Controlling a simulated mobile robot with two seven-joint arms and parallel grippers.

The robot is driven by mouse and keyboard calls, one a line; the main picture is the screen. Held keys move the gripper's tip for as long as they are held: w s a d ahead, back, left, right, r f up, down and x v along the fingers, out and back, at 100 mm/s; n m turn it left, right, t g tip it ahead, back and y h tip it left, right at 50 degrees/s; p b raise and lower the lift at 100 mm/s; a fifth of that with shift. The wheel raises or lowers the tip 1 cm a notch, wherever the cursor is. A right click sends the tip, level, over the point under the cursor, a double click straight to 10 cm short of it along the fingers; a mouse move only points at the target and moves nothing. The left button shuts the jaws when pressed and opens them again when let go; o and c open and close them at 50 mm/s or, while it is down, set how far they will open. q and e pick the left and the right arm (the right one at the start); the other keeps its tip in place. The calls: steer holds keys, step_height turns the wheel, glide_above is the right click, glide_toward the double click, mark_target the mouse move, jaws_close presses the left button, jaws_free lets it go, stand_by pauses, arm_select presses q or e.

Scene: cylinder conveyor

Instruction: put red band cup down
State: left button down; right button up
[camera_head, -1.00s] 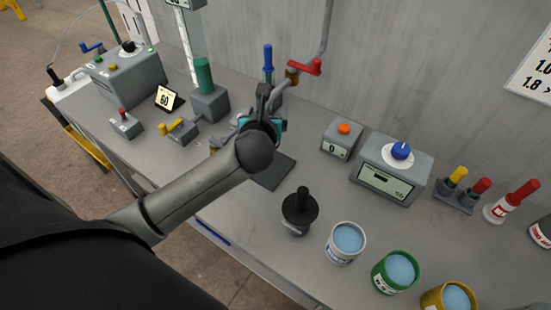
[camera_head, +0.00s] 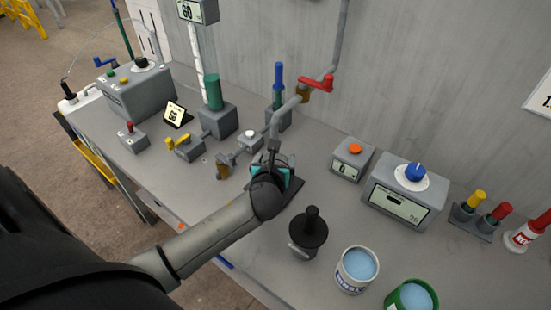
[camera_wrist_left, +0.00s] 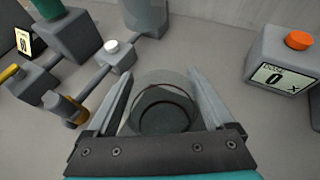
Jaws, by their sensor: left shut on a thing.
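My left gripper (camera_head: 276,160) is shut on a clear, glass-like cup (camera_wrist_left: 165,103). In the left wrist view the cup sits between the two fingers, and a thin reddish ring shows inside its rim. In the head view my wrist hides most of the cup. The gripper is over or just beside a dark flat pad (camera_head: 291,199) on the bench, below the bent pipe. Whether the cup's base touches the pad cannot be seen. My right gripper is not in view.
A grey box with an orange button (camera_head: 355,149) and a scale-like box with a blue knob (camera_head: 414,173) stand to the right. A black-lidded container (camera_head: 308,238) and a white cup of blue liquid (camera_head: 357,268) are in front. A white-button fitting (camera_head: 249,137) is at left.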

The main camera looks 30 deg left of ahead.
arm_select(q)
steer(key=shift+f, duration=0.15)
jaws_free()
steer(key=shift+r, duration=0.2)
steer(key=p+v, duration=0.2)
steer(key=v, duration=1)
steer(key=shift+p, duration=0.35)
